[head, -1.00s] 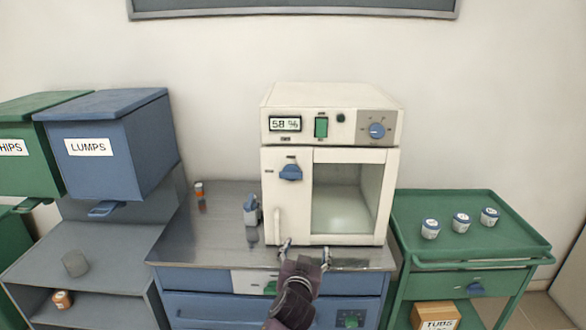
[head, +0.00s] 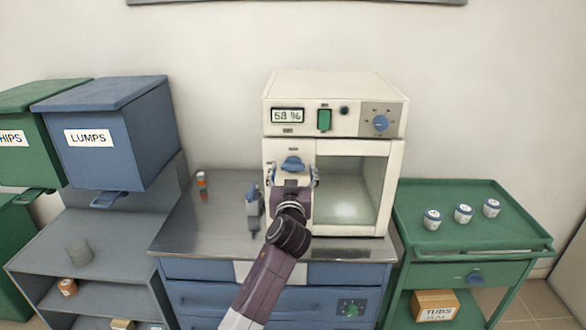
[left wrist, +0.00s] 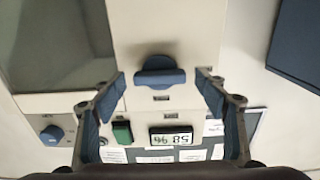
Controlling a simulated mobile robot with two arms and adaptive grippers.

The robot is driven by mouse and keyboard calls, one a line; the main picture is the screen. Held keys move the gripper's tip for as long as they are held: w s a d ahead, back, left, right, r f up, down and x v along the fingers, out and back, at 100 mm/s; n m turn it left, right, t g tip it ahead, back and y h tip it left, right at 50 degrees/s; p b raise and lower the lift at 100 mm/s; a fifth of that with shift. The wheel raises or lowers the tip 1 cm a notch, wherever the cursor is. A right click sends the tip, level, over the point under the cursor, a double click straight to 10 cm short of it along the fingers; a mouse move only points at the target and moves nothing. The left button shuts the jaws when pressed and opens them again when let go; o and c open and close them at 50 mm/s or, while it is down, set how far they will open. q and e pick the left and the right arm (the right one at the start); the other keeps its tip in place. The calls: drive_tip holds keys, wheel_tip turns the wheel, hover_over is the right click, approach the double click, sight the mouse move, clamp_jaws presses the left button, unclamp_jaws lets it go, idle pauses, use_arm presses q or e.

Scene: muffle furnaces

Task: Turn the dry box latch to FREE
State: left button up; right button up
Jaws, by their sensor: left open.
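The dry box (head: 335,88) is a cream cabinet on the counter with a window door. Its blue latch (head: 293,163) sits on the door's upper left, its bar lying roughly horizontal. The latch also shows in the left wrist view (left wrist: 159,72), ahead of and between the fingers. My left gripper (head: 293,178) is open in front of the door, fingertips spread to either side of the latch. In the left wrist view the fingers (left wrist: 160,85) show a gap on both sides of it, so they are not touching it. My right gripper is not in view.
The display (head: 288,116) reads 58 %, beside a green switch (head: 324,120) and a blue knob (head: 380,123). A small grey-blue device (head: 253,201) stands on the counter left of the box. A green cart (head: 450,240) with three tubs is at right; blue LUMPS bin (head: 130,150) at left.

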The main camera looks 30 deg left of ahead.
use_arm(q)
drive_tip(key=shift+w+a, duration=0.1)
drive_tip(key=shift+w, duration=0.15)
drive_tip(key=shift+c, duration=0.5)
drive_tip(key=c, duration=1.1)
